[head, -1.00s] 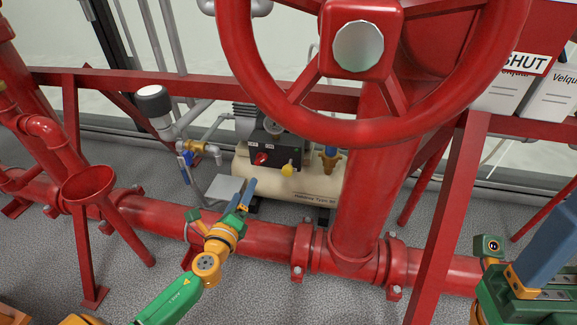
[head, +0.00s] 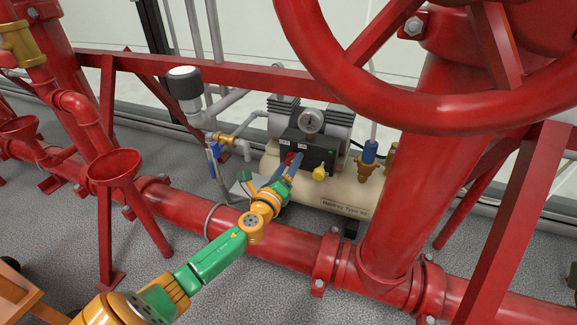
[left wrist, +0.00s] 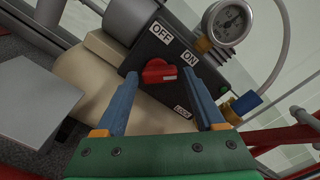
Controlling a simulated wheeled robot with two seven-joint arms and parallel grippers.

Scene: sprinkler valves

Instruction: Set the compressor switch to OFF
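The compressor switch is a red knob (head: 290,158) on the front of a black box (head: 312,155), on top of the cream compressor tank (head: 345,192). In the left wrist view the red knob (left wrist: 159,72) lies below the OFF label (left wrist: 161,34) and left of the ON label (left wrist: 190,58); its bar lies roughly level in the picture. My left gripper (head: 288,172) is in front of the box. Its blue fingers (left wrist: 158,82) are open, one on each side of the knob in the wrist view; I cannot tell whether they touch it. My right gripper is out of view.
A pressure gauge (head: 311,121) sits above the box, and a yellow knob (head: 319,173) is just right of the switch. A thick red pipe (head: 400,200) and a large red handwheel (head: 370,90) stand at the right. A red horizontal pipe (head: 200,212) runs under my left arm.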

